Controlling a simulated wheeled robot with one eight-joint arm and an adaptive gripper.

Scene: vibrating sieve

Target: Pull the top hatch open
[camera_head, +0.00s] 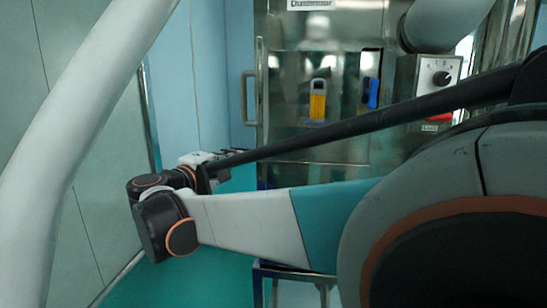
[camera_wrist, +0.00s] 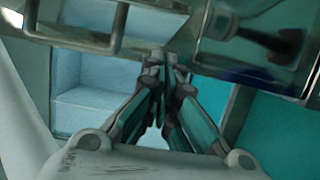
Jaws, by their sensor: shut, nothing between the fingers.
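My gripper (camera_wrist: 166,62) is shut, with its fingertips together and nothing between them. A metal bar frame, which looks like a handle (camera_wrist: 118,28), lies just left of the tips, outside the fingers. In the head view my gripper (camera_head: 228,156) is small and partly hidden behind my arm, below a metal handle (camera_head: 246,98) on the left edge of the steel machine (camera_head: 290,80). I cannot tell which part is the top hatch.
The steel front carries a yellow device (camera_head: 318,100), a blue device (camera_head: 371,92) and a control box with a black knob (camera_head: 424,78). A pale pipe (camera_head: 445,20) is above the box. A pale wall (camera_head: 90,120) stands at the left. My arm hides much of the lower machine.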

